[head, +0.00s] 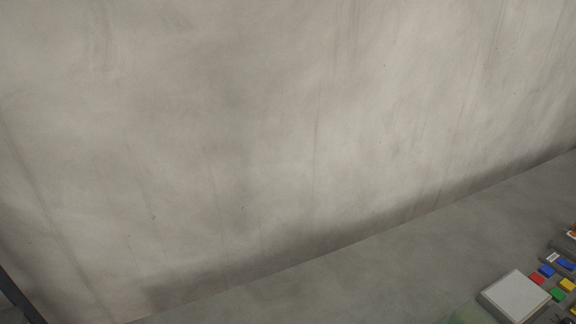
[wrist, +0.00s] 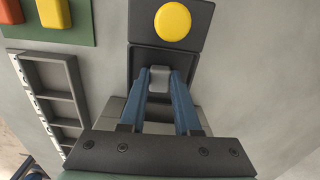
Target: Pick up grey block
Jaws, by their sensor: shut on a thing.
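In the wrist view, my gripper (wrist: 160,84) has two blue fingers closed on a small grey block (wrist: 160,76) between their tips. The block is at the mouth of a dark square box or recess (wrist: 137,62). I cannot tell whether the block touches it. The lower part of the block's surroundings is hidden by the fingers and the dark gripper body. Neither my gripper nor this block can be made out in the head view.
A dark panel with a round yellow button (wrist: 172,21) adjoins the recess. A grey compartment rack (wrist: 47,56) and a green board (wrist: 63,33) lie left. The head view shows a concrete wall (head: 250,130), a pale-topped box (head: 515,296) and several coloured blocks.

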